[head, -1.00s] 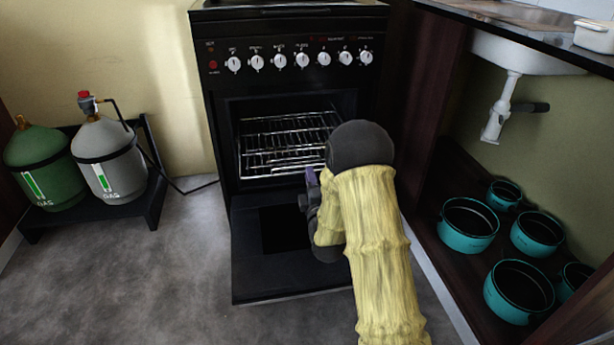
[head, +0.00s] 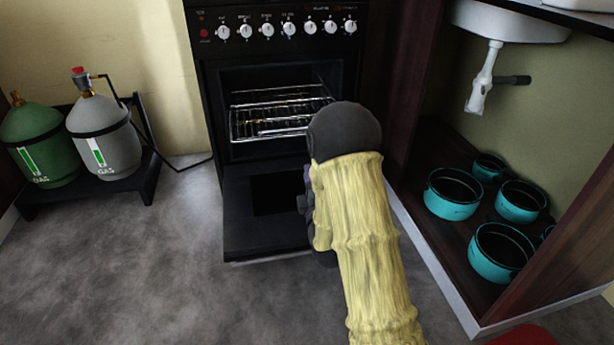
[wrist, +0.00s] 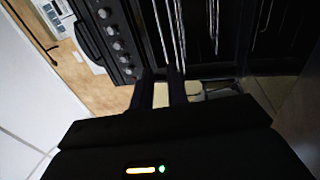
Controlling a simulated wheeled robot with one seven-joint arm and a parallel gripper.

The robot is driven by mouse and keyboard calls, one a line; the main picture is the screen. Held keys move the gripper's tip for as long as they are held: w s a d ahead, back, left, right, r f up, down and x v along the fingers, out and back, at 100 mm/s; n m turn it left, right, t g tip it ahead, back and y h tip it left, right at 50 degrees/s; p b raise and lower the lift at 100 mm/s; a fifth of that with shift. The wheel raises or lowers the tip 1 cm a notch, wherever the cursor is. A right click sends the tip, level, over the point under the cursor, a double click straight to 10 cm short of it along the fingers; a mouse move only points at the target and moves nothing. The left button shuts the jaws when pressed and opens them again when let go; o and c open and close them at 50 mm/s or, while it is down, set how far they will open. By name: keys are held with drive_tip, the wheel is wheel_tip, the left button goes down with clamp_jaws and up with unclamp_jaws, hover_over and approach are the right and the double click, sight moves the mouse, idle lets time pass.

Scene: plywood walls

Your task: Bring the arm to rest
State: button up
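My arm, in a yellow sleeve with a dark rounded joint, reaches out in front of the oven (head: 232,185) in the head view. My gripper is mostly hidden behind the arm there. In the wrist view my gripper (wrist: 161,84) shows two dark fingers with a narrow gap between them. Pale background shows through the gap, and nothing is held. The oven's knobs (wrist: 112,45) and rack bars (wrist: 176,30) show beyond the fingers, with the picture turned sideways.
The oven door (head: 268,230) is lowered in front of the oven. A wire rack (head: 275,112) is inside. Green (head: 42,140) and grey (head: 103,135) gas bottles stand on a low black stand at left. Several teal pots (head: 453,195) sit under the sink at right. The left floor is clear.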

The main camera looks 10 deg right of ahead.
drive_tip(key=s+a+r+m+g+p, duration=0.1)
drive_tip(key=s+r+m+g+p, duration=1.8)
drive_tip(key=s+p, duration=0.6)
wheel_tip(320, 180, up, 38)
drive_tip(key=n+t+p, duration=0.1)
drive_tip(key=p, duration=3.5)
drive_tip(key=shift+w+r+p, duration=0.15)
drive_tip(key=shift+w+p, duration=0.1)
drive_tip(key=shift+p, duration=0.15)
